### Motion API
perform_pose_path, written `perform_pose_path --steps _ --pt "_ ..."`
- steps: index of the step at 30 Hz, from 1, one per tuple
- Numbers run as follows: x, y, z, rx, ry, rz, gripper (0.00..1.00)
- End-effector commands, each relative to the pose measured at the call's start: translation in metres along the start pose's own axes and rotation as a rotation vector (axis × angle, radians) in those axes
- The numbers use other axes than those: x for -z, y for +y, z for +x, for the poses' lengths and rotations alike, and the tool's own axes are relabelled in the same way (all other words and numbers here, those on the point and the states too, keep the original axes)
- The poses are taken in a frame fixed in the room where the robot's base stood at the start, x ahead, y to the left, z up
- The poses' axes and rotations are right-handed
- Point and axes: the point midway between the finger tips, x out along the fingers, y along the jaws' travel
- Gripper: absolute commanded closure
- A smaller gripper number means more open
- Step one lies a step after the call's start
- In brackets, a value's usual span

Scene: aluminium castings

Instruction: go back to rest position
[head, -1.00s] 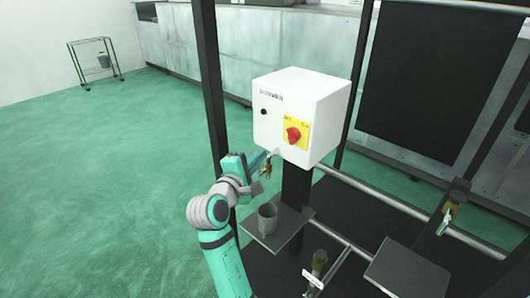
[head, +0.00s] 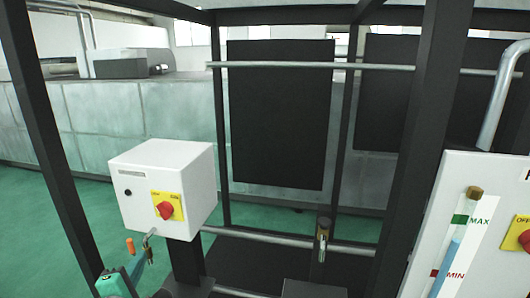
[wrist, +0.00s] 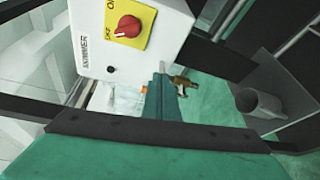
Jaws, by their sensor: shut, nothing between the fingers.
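My gripper (wrist: 162,85) shows in the wrist view as narrow teal fingers, shut and empty. Its tips are near a brass tap (wrist: 182,84) below a white box marked SKIMMER (wrist: 85,40); I cannot tell if they touch anything. In the head view my gripper (head: 138,262) is at the lower left, under the same white box (head: 150,180), partly cut off by the frame. The box has a red rotary switch (head: 165,210) on a yellow plate, which also shows in the wrist view (wrist: 128,26).
A grey cup (wrist: 262,102) stands right of the tap in the wrist view. Dark frame posts (head: 425,150) and a horizontal rail (head: 290,242) surround the area. A second white panel with a MIN/MAX gauge (head: 465,240) is at the right. Green floor (head: 265,218) shows behind.

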Motion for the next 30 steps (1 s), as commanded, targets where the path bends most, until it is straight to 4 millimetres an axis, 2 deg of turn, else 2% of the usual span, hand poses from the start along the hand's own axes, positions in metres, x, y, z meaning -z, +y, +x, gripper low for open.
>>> perform_pose_path --steps 1,3,8,15,24,30 --pt "-0.005 -0.025 -0.001 0.018 0.007 0.032 1.00" --pt "-0.011 -0.053 -0.004 0.031 0.023 0.091 1.00" --pt "-0.024 -0.112 -0.018 0.059 0.051 0.229 1.00" --pt "-0.048 -0.192 -0.053 0.098 0.068 0.451 1.00" --pt "-0.086 -0.272 -0.116 0.133 0.047 0.743 1.00" --pt "-0.112 -0.310 -0.168 0.140 0.014 0.942 1.00"
